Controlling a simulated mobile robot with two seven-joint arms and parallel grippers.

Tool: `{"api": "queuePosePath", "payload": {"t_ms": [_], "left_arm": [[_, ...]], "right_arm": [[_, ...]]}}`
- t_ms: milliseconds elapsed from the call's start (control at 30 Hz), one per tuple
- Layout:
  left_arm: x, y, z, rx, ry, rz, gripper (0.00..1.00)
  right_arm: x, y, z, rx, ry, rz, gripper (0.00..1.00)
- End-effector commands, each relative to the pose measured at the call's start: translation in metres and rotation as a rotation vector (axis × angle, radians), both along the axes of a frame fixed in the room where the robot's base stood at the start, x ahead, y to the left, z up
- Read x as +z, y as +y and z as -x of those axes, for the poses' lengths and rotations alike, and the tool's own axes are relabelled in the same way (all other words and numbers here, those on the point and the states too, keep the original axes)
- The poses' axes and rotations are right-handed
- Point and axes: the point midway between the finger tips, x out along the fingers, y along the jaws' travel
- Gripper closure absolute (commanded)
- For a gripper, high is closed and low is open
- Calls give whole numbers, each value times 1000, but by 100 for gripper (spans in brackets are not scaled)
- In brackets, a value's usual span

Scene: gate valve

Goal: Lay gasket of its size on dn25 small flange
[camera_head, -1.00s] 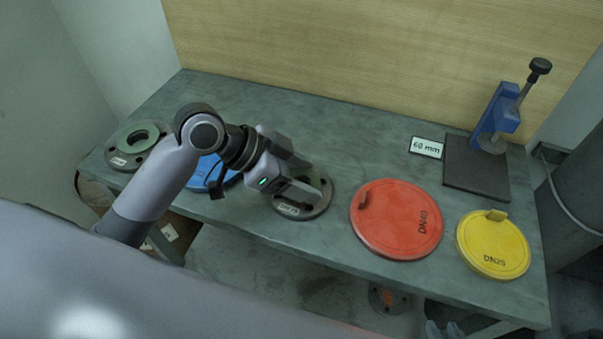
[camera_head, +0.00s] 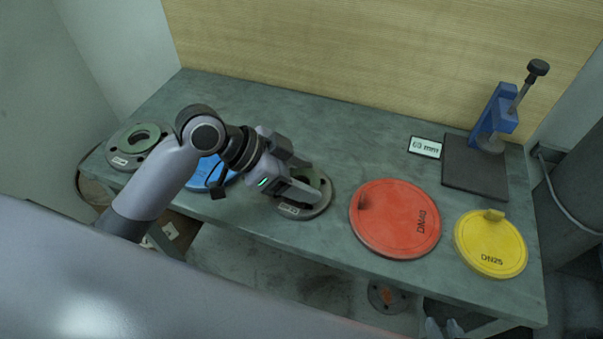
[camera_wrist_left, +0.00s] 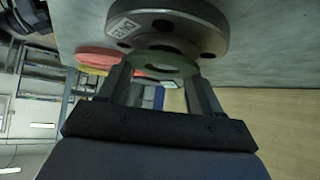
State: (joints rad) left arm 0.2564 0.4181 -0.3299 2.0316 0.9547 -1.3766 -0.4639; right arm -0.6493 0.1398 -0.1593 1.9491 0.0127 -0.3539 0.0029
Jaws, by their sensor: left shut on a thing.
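My left gripper (camera_head: 300,190) is shut on a green ring gasket (camera_wrist_left: 158,64), which shows between the fingertips in the left wrist view. It is at the grey small flange (camera_head: 316,208) in the middle of the bench's front part. The flange also shows in the left wrist view (camera_wrist_left: 190,28), with bolt holes and a white label too blurred to read surely. The gasket is close over the flange face; I cannot tell whether they touch. The gripper hides part of both in the head view. My right gripper (camera_head: 444,328) barely shows at the bottom edge.
A larger flange (camera_head: 122,160) with a green ring stands far left. A blue disc (camera_head: 205,172) lies partly behind my arm. A red DN40 cover (camera_head: 385,225), a yellow DN25 cover (camera_head: 485,258), a 60 mm sign (camera_head: 426,147) and a blue clamp stand (camera_head: 492,118) are right.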

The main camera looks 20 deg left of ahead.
Motion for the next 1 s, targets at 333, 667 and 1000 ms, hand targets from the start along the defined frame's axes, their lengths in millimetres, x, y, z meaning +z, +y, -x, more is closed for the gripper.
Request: {"api": "queuePosePath", "payload": {"t_ms": [333, 667, 1000], "left_arm": [[-13, 2, 6, -3, 37, -15, 64], [-13, 3, 5, 0, 34, -19, 6], [-11, 5, 5, 3, 32, -20, 6]], "right_arm": [[3, 0, 0, 0, 0, 0, 67], [3, 0, 0, 0, 0, 0, 67], [2, 0, 0, 0, 0, 0, 67]]}}
